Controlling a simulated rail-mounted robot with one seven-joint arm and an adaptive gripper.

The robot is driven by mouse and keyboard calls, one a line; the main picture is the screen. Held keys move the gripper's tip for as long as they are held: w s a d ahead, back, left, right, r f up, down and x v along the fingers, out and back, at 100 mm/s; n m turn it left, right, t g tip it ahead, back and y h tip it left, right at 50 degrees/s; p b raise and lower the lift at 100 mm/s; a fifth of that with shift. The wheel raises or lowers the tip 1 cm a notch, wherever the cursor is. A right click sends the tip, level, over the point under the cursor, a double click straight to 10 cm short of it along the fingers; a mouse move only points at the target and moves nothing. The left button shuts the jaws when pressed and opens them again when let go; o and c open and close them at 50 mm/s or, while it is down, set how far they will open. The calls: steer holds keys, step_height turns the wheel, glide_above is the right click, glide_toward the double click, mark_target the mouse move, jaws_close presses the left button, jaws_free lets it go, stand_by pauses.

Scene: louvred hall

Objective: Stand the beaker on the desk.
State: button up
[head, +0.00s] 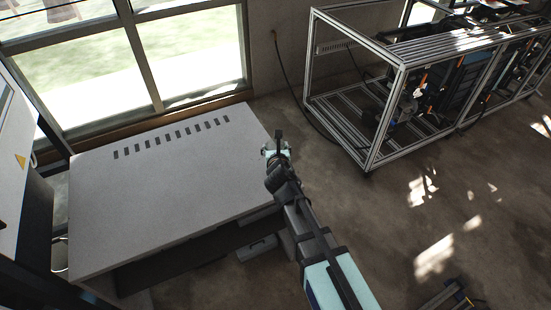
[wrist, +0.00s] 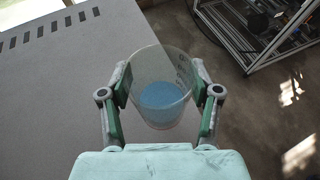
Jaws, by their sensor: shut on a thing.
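The beaker (wrist: 161,84) is clear, with blue at its bottom and dark markings on its side. In the wrist view my gripper (wrist: 161,88) is shut on it, one finger on each side. The beaker appears upright, its rim facing the camera. In the head view my gripper (head: 275,150) is at the right edge of the grey desk (head: 170,190), and the beaker is too small to make out clearly there. In the wrist view the beaker overlaps the edge of the desk (wrist: 60,100); I cannot tell its height above it.
The desk top is bare, with a row of dark slots (head: 170,138) near its back. A window (head: 190,50) is behind it. A metal frame rack (head: 370,110) stands on the floor at the right. A white cabinet (head: 12,150) is at the far left.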

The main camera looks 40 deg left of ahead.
steer(key=shift+f+b, duration=0.5)
steer(key=shift+f, duration=1.95)
steer(key=shift+f, duration=0.1)
steer(key=shift+f, duration=0.1)
steer(key=o, duration=1.4)
steer(key=shift+c, duration=0.2)
steer(key=shift+r, duration=0.2)
